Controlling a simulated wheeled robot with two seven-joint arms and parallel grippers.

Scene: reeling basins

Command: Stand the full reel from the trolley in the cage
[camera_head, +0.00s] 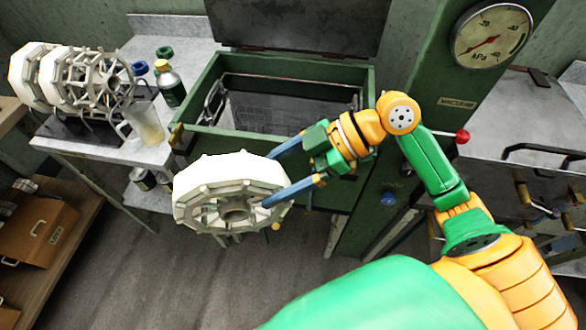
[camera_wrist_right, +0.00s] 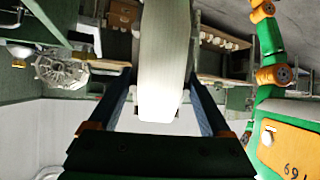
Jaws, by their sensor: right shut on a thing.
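The full reel (camera_head: 232,190) is white, thick and ribbed around its hub. My right gripper (camera_head: 268,180) is shut on it, with one blue finger on each side. It hangs in the air in front of the green tank, apart from it. In the right wrist view the reel (camera_wrist_right: 163,60) shows edge-on between the fingers (camera_wrist_right: 160,100). The metal cage (camera_head: 290,82) sits inside the open tank, behind and above the reel in the head view; its inside is partly shaded. My left gripper is not in view.
The green tank (camera_head: 240,143) has its dark lid (camera_head: 300,22) raised at the back. A grey table (camera_head: 100,148) at left holds other reels (camera_head: 75,75), a clear jug (camera_head: 144,122) and bottles (camera_head: 170,85). A pressure gauge (camera_head: 492,37) is on the green post at right.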

